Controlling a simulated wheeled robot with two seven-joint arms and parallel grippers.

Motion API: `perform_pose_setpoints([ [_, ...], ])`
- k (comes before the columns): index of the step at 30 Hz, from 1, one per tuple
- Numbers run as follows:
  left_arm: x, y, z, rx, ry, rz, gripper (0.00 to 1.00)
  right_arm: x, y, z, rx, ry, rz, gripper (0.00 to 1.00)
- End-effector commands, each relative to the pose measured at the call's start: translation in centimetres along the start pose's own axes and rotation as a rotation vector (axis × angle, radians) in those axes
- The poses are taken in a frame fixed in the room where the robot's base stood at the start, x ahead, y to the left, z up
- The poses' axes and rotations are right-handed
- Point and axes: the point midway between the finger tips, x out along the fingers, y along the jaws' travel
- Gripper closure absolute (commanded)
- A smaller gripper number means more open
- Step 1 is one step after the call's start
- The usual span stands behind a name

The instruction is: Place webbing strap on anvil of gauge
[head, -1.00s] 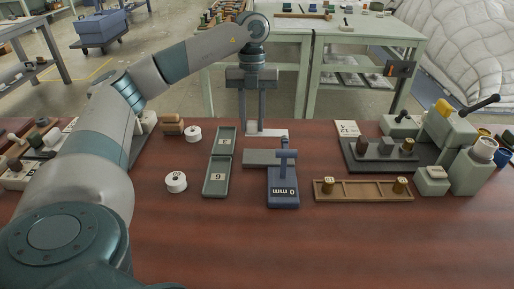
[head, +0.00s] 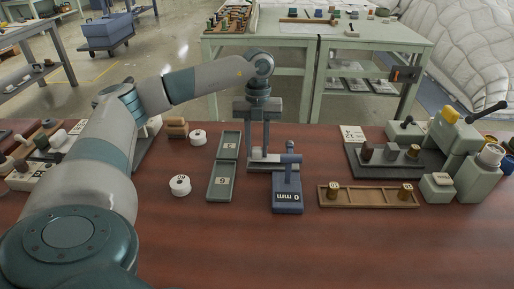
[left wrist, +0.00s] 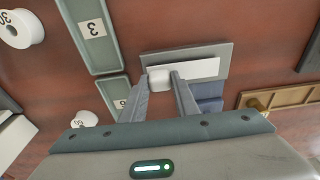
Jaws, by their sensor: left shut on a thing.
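My left gripper (head: 258,151) is shut on the white webbing strap (left wrist: 200,69), gripping it near its left end, at a pale block-like part. The strap lies over the grey plate (left wrist: 213,50) of the gauge in the left wrist view. In the head view it shows as a thin pale strip at the fingertips, just above or touching the plate; I cannot tell which. The blue gauge (head: 287,197) reads 0 mm and stands in front of the plate. Its upright post partly hides the plate's right side. My right gripper is not in view.
Green trays (head: 220,182) with number labels lie left of the gauge. White numbered rolls (head: 180,185) stand farther left. A wooden rack (head: 368,196) with brass pieces lies to the right, before a dark tray (head: 350,166) and a green press (head: 452,140). The table front is clear.

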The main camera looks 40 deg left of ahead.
Motion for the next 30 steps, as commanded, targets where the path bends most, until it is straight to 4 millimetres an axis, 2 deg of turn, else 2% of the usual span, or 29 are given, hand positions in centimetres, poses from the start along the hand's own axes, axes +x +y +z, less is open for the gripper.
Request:
perform_pose_setpoints([
  [14, 0.8, -0.01, 0.12, 0.0, 0.0, -0.001, 0.94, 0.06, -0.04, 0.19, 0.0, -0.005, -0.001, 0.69],
  [15, 0.74, -0.02, 0.13, 0.0, -0.001, -0.001, 0.66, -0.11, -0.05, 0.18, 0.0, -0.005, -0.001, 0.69],
  [17, 0.72, -0.02, 0.12, 0.0, -0.001, -0.001, 0.54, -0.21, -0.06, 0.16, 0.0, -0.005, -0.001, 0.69],
  [30, 0.27, -0.02, 0.08, 0.0, -0.001, -0.001, 0.54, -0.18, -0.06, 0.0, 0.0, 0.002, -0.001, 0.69],
])
